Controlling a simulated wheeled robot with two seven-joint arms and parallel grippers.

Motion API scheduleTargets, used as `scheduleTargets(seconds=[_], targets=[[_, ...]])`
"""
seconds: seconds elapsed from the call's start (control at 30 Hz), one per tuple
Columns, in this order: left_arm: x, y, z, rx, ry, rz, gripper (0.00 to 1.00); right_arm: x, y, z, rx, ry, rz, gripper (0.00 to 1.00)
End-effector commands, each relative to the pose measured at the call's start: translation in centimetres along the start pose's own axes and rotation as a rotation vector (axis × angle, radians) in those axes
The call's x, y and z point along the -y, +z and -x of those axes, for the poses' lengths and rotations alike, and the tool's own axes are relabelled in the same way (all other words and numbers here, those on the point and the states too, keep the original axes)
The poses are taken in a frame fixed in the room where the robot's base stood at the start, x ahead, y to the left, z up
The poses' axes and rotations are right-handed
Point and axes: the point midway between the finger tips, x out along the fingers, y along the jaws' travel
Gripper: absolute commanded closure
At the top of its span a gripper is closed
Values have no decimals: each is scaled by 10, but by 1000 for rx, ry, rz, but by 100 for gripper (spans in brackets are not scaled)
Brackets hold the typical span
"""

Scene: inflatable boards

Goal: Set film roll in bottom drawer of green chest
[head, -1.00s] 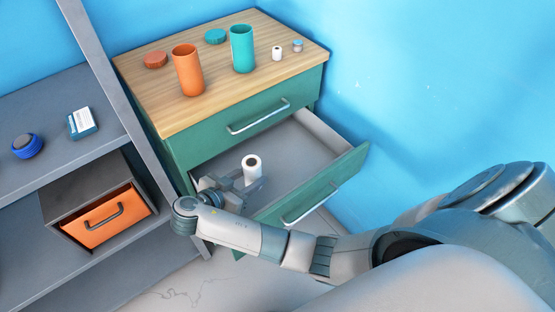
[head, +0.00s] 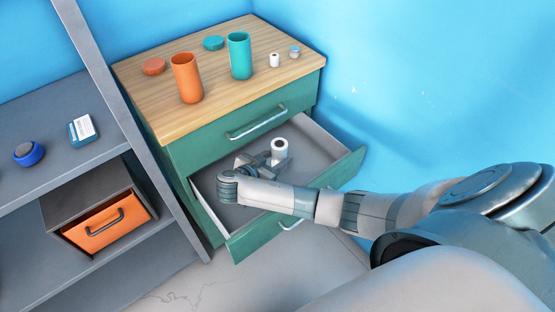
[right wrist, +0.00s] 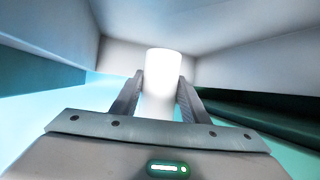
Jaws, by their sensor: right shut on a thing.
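The white film roll (head: 279,148) stands upright between the fingers of my right gripper (head: 264,160), inside or just over the open bottom drawer (head: 228,213) of the green chest (head: 190,155). In the right wrist view the roll (right wrist: 162,72) shows as a bright white cylinder. The fingers of my right gripper (right wrist: 158,95) are shut on it from both sides, with the drawer walls around. I cannot tell whether the roll's base touches the drawer floor. My left gripper is not in view.
The wooden chest top holds an orange cup (head: 187,78), a teal cup (head: 240,56), two lids and two small items. The top drawer (head: 250,122) is shut. At left a grey shelf (head: 60,135) holds a blue round thing (head: 28,153), a small box (head: 83,130) and an orange-drawer unit (head: 98,227).

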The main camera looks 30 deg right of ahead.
Motion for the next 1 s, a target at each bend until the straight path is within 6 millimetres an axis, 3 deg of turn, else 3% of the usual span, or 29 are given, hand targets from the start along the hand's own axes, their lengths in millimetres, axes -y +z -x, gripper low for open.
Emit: scheduleTargets(seconds=[0.3,0.67,1.0], targets=[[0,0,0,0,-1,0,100,0,2,-1,-1,-1,0,87],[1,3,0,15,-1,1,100,0,34,-16,-1,0,0,87],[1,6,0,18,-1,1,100,0,36,-16,0,-1,-1,87]])
